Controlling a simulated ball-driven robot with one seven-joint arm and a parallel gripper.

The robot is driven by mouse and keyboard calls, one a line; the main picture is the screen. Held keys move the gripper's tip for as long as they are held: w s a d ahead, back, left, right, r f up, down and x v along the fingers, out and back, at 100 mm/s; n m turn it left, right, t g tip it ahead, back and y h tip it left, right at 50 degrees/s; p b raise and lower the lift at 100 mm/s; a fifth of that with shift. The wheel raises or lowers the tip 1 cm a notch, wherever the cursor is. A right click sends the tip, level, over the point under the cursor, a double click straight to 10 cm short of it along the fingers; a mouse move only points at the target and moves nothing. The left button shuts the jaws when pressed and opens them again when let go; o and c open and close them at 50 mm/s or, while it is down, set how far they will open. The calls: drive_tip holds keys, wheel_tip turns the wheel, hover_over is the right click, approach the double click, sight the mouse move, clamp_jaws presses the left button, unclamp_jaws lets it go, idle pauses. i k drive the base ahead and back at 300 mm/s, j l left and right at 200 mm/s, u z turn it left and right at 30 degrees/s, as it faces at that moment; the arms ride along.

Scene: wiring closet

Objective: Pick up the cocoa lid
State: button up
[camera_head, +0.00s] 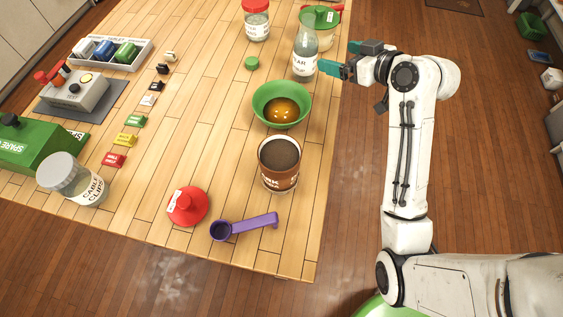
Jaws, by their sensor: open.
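A red lid (190,208) with a raised knob and a white tag lies on the wooden table near its front edge. The tag is too small to read, so I cannot tell for sure that it is the cocoa lid. An open jar of dark brown powder (280,158) stands to its upper right, its label only partly legible. My gripper (328,68), with teal fingers, is open and empty by the table's right edge. It is close to a clear bottle (305,54), far from the red lid; whether it touches the bottle is unclear.
A purple scoop (244,227) lies right of the red lid. A green bowl (264,103) stands behind the powder jar, with a small green cap (252,63) beyond. The table's middle is mostly clear.

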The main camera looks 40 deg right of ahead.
sight(188, 205)
drive_tip(key=j+u, duration=0.55)
drive_tip(key=u, duration=0.2)
drive_tip(key=i+j+u, duration=0.1)
drive_tip(key=j+u, duration=0.25)
